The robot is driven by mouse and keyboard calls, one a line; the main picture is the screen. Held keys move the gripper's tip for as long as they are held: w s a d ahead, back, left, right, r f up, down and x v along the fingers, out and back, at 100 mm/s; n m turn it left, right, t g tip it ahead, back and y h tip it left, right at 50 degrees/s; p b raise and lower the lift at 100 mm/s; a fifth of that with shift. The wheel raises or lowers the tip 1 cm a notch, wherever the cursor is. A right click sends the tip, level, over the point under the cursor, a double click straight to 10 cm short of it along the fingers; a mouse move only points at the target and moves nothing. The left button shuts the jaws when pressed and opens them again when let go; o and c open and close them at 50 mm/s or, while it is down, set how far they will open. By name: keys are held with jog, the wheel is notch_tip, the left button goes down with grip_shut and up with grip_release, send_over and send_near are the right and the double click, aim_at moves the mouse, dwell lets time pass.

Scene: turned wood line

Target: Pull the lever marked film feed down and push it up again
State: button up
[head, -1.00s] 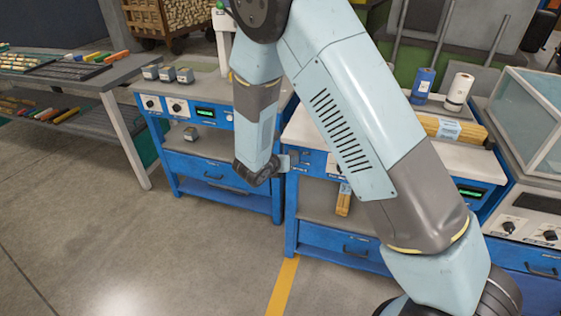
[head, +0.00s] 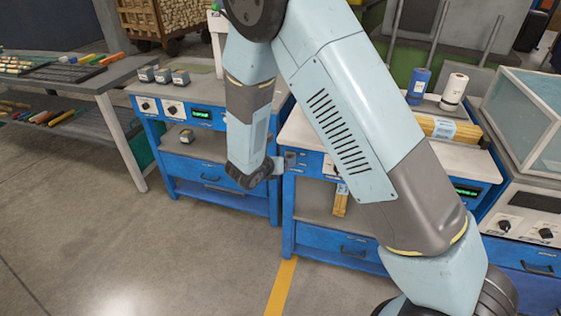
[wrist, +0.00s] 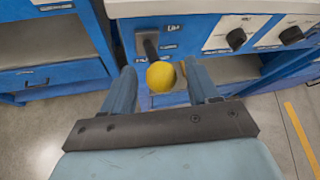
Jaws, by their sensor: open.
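In the wrist view, a lever with a round yellow knob (wrist: 160,76) and a dark stem sticks out of a blue panel under a pale bench top. Small labels beside it are too small to read. My gripper (wrist: 164,72) is open, with one finger on each side of the knob and a gap showing on both sides. I cannot tell how far up or down the lever stands. In the head view my gripper (head: 277,167) is at the front of the right blue bench (head: 330,233), and the lever is hidden there.
The same panel carries black rotary knobs (wrist: 236,38) right of the lever. A second blue bench (head: 217,172) stands to the left, with small grey blocks on top. Wooden pieces (head: 340,201) lie on the right bench's shelf. Open floor (head: 140,260) lies in front.

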jog(key=v, duration=1.2)
jog(key=shift+r, duration=0.1)
jog(key=s+d+r+m+g+h, duration=0.1)
jog(key=d+r+m+g, duration=0.2)
jog(key=d+r+m, duration=0.65)
jog(key=s+d+r+m+g, duration=0.1)
jog(key=d+r+m+g, duration=0.2)
jog(key=d+r+m, duration=0.7)
jog(key=s+d+r+m+y, duration=0.3)
jog(key=s+d+r+m, duration=0.1)
jog(key=s+d+m, duration=0.2)
jog(key=s+d+r+m+y, duration=0.3)
jog(key=s+d+m, duration=0.4)
jog(key=s, duration=0.4)
jog(key=shift+d+r+m+t+y, duration=0.3)
jog(key=shift+r+m+t, duration=0.1)
jog(key=shift+r+m, duration=0.2)
dwell(1.1)
